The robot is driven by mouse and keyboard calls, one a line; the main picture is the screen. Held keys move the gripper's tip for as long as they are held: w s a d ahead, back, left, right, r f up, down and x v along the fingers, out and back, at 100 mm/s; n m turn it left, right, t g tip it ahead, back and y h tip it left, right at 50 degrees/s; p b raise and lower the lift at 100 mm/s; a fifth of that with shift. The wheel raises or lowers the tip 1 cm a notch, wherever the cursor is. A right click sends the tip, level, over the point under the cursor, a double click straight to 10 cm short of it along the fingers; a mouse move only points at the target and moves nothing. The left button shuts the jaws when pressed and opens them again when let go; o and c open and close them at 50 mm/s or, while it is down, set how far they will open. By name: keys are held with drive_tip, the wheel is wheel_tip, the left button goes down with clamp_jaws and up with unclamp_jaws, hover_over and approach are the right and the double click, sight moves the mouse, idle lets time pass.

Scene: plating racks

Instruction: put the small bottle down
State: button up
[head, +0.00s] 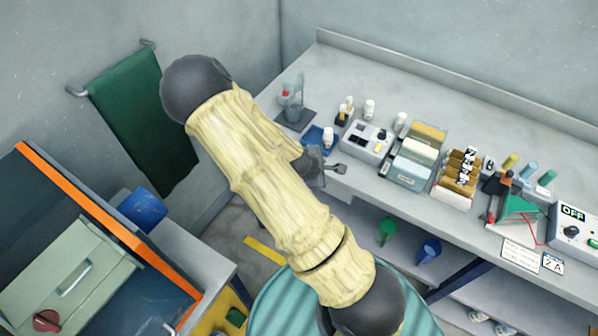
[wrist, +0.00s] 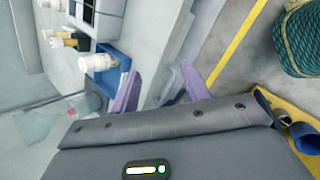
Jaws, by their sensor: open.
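A small white bottle (head: 328,137) stands at a small blue tray (head: 312,146) near the bench's front edge. In the wrist view the white bottle (wrist: 97,62) shows at the blue tray (wrist: 121,66), left of my fingers and apart from them. My gripper (head: 330,168) is at the front edge of the bench, just in front of the tray, partly hidden by my arm. In the wrist view its purple fingers (wrist: 161,88) are spread open. Pale, translucent shapes show between them, too unclear to name; no bottle is between the fingers.
A grey device with dark slots (head: 364,146) stands right of the tray. More white bottles (head: 369,108) stand behind, and glassware (head: 291,100) stands at the left. File boxes (head: 415,160) and a brown rack (head: 460,176) are further right. Shelves hold green and blue funnels (head: 428,250) below.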

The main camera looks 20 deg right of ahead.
drive_tip(key=s+a+r+m+y, duration=0.2)
drive_tip(key=s+a+r+m, duration=0.1)
drive_tip(key=r, duration=0.3)
drive_tip(key=s+a+r+m+y, duration=0.2)
drive_tip(key=s+a+r+m, duration=0.2)
drive_tip(key=r+m, duration=0.2)
drive_tip(key=s+a+r+m+g+y, duration=0.1)
drive_tip(key=s+a+r+m+y, duration=0.1)
drive_tip(key=s+a+r+m, duration=0.2)
wheel_tip(320, 180, up, 2)
drive_tip(key=shift+r+m, duration=0.15)
drive_tip(key=shift+m, duration=0.35)
drive_tip(key=shift+a, duration=0.1)
